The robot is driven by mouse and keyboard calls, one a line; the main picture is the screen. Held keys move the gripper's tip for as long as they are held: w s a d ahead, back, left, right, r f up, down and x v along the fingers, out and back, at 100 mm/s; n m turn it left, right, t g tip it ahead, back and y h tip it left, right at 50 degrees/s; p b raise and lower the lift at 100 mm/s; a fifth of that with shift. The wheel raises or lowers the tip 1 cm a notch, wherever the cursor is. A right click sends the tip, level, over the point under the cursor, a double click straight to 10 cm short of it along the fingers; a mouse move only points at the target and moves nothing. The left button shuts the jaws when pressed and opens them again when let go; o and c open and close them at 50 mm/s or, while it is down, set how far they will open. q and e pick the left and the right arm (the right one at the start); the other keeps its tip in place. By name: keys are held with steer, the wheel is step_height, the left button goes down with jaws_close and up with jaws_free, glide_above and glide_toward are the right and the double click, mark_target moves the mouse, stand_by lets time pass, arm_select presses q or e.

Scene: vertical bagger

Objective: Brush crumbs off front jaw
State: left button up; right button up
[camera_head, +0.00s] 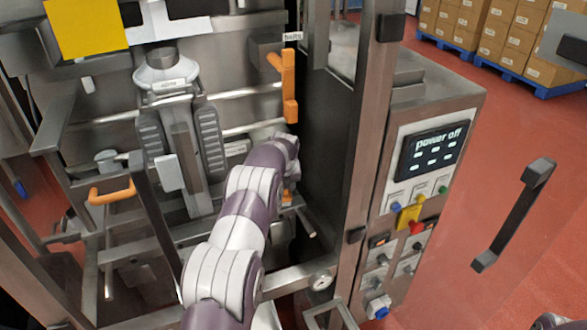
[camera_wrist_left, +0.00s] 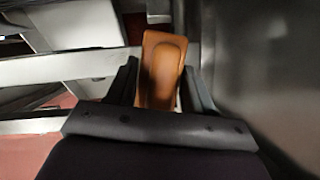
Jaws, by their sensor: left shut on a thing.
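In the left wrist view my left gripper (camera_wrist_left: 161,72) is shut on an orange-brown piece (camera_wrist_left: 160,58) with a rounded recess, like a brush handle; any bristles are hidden. In the head view my left arm reaches into the bagger's open frame. Its gripper is hidden behind the wrist, and a bit of orange (camera_head: 287,198) shows just below. Pale metal bars (camera_wrist_left: 70,67) cross the left of the wrist view. I cannot tell which bar is the front jaw, and no crumbs can be made out. My right gripper is not in view.
A forming tube with dark belts (camera_head: 208,145) stands left of my arm. An orange handle (camera_head: 289,85) hangs above it, and another orange handle (camera_head: 112,193) is at left. The frame post (camera_head: 365,130) and control panel (camera_head: 432,150), reading "power off", stand close on the right.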

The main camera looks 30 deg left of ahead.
arm_select(q)
steer(key=shift+w+a+r, duration=0.1)
steer(key=shift+w+a, duration=0.1)
steer(key=shift+w, duration=0.45)
steer(key=shift+s, duration=0.1)
steer(key=shift+s+d+f+b, duration=0.1)
steer(key=shift+s+f+b, duration=0.15)
steer(key=shift+s+b, duration=0.65)
steer(key=b+x, duration=0.1)
steer(key=x, duration=0.1)
steer(key=d+b+x, duration=0.1)
steer(key=x, duration=0.1)
steer(key=shift+f, duration=0.45)
steer(key=shift+s+r, duration=0.2)
steer(key=shift+s, duration=0.15)
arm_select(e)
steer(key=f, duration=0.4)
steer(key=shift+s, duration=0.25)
arm_select(q)
steer(key=shift+w+f, duration=0.15)
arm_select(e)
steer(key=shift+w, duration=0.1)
arm_select(q)
steer(key=shift+b, duration=0.3)
steer(key=shift+f+b, duration=0.45)
steer(key=shift+f, duration=0.45)
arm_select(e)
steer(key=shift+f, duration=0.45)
